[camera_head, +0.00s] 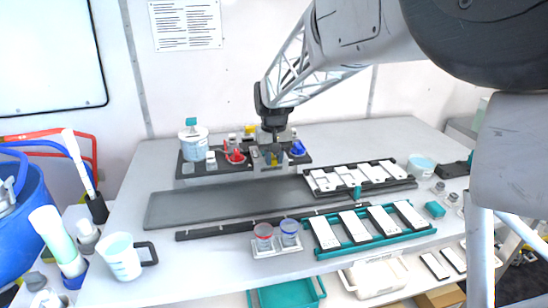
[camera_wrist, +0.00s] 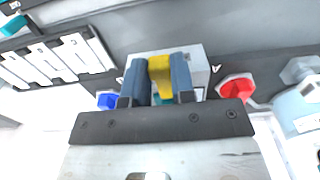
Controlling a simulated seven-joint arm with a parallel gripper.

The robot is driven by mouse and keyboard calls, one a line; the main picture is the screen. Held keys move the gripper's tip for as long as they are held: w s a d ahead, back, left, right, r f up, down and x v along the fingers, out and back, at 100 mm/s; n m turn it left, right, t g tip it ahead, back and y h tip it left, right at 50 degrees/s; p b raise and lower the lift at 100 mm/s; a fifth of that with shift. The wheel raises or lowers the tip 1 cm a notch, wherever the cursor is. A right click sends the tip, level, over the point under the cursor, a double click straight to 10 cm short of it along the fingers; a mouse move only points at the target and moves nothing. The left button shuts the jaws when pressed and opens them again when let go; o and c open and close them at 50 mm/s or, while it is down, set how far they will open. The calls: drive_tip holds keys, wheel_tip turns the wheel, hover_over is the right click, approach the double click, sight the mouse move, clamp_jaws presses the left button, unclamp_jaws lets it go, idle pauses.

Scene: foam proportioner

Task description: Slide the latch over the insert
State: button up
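The yellow piece, which I take as the latch (camera_wrist: 160,73), stands between the two blue-grey fingers of my gripper (camera_wrist: 160,80) in the wrist view. The fingers lie against both its sides with no clear gap. Behind it is a pale grey block (camera_wrist: 203,66) with teal showing low between the fingers. In the head view my gripper (camera_head: 272,152) reaches down to this block, on the dark rack at the back of the table. I cannot make out the insert; the fingers and the latch cover much of the block.
A red knob (camera_wrist: 237,88) and a blue knob (camera_wrist: 107,100) flank the block closely. A white jar (camera_head: 193,142) stands at the rack's left end. White-plated trays (camera_head: 358,178) lie to the right. The grey mat (camera_head: 215,202) in front is clear.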

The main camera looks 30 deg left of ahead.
clamp_jaws()
drive_tip(key=shift+w+a+r, duration=0.1)
drive_tip(key=shift+w+a, duration=0.55)
drive_tip(key=shift+w, duration=0.05)
drive_tip(key=o, duration=0.5)
unclamp_jaws()
drive_tip(key=shift+o, duration=0.2)
drive_tip(key=shift+r, duration=3.85)
